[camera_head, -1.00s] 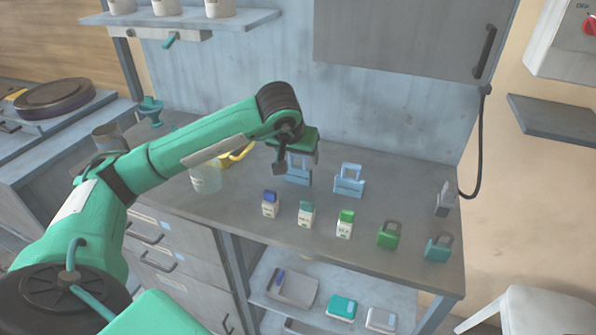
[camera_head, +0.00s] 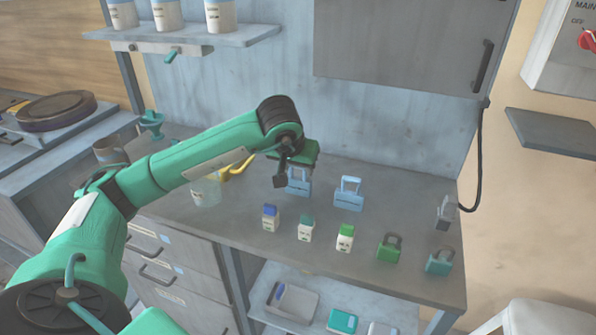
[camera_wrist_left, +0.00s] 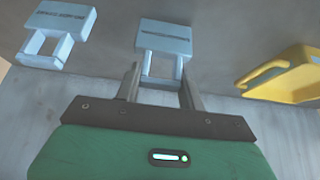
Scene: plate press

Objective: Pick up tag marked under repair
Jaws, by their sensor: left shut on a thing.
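Two light blue tags with loop handles stand on the grey bench (camera_head: 405,210). My left gripper (camera_head: 290,172) is at the handle of the left one (camera_head: 299,186). In the left wrist view this tag (camera_wrist_left: 165,38) lies at top centre, its handle between the fingers of my left gripper (camera_wrist_left: 160,88). The gripper is shut on this tag. The other tag (camera_head: 349,196) stands apart to the right, and shows at upper left in the left wrist view (camera_wrist_left: 62,25). Lettering on both is too small to read. My right gripper is not in view.
Several small bottles (camera_head: 305,230), a green padlock (camera_head: 388,250) and a teal padlock (camera_head: 439,263) line the front of the bench. A clear beaker (camera_head: 206,192) and a yellow item (camera_wrist_left: 285,80) are left of the held tag. A wall cabinet (camera_head: 400,45) hangs above.

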